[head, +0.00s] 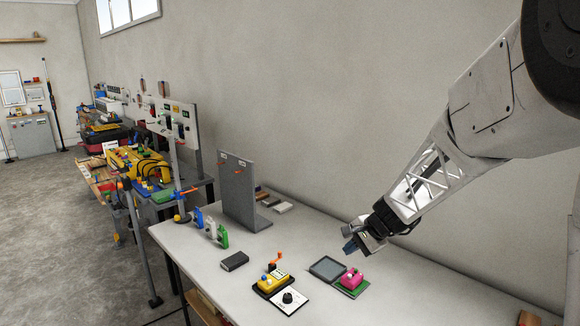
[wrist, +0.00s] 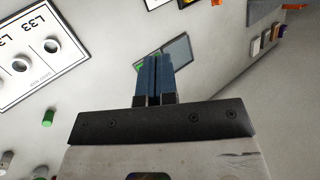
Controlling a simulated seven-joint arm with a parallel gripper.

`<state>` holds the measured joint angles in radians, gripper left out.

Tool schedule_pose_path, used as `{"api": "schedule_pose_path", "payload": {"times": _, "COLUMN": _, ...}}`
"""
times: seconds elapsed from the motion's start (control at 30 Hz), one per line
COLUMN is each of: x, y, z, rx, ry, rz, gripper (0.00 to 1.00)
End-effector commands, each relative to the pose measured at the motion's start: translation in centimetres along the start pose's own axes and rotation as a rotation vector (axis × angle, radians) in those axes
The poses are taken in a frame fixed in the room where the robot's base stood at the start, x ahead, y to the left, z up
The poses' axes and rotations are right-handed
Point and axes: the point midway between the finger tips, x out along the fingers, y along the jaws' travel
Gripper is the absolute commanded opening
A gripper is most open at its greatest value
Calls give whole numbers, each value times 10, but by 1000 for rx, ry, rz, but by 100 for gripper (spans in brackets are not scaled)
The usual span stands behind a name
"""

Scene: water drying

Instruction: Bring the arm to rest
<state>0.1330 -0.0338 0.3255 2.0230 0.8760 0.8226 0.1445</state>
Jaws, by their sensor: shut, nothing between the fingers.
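My gripper (head: 349,247) is at the end of my arm, which reaches in from the upper right of the head view. It hangs above the light table (head: 215,268), near a dark flat pad (head: 327,267) and a pink device on a green base (head: 351,279). In the wrist view my gripper (wrist: 154,58) shows its two blue fingers pressed together, with nothing between them. Behind the fingertips lies a grey panel with a green edge (wrist: 178,52).
A grey upright panel (head: 238,188) stands farther back. The wall closes off the table's rear. A white L33 panel (wrist: 40,55) fills the wrist view's upper left.

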Motion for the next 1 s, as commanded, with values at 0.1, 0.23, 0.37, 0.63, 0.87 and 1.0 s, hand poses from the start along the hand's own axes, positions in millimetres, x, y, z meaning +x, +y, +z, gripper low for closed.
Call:
{"api": "schedule_pose_path", "payload": {"times": 0.1, "x": -20, "y": 8, "z": 28, "rx": -78, "ry": 9, "rz": 35, "gripper": 0}}
{"api": "schedule_pose_path", "payload": {"times": 0.23, "x": -40, "y": 19, "z": 57, "rx": -164, "ry": 21, "rz": 77, "gripper": 0}}
{"api": "schedule_pose_path", "payload": {"times": 0.37, "x": -59, "y": 33, "z": 84, "rx": -248, "ry": 34, "rz": 119, "gripper": 0}}
{"api": "schedule_pose_path", "payload": {"times": 0.63, "x": -94, "y": 67, "z": 136, "rx": -415, "ry": 65, "rz": 212, "gripper": 0}}
{"api": "schedule_pose_path", "payload": {"times": 0.87, "x": -121, "y": 101, "z": 175, "rx": -553, "ry": 97, "rz": 295, "gripper": 0}}
{"api": "schedule_pose_path", "payload": {"times": 1.0, "x": -136, "y": 123, "z": 197, "rx": -634, "ry": 120, "rz": 346, "gripper": 0}}
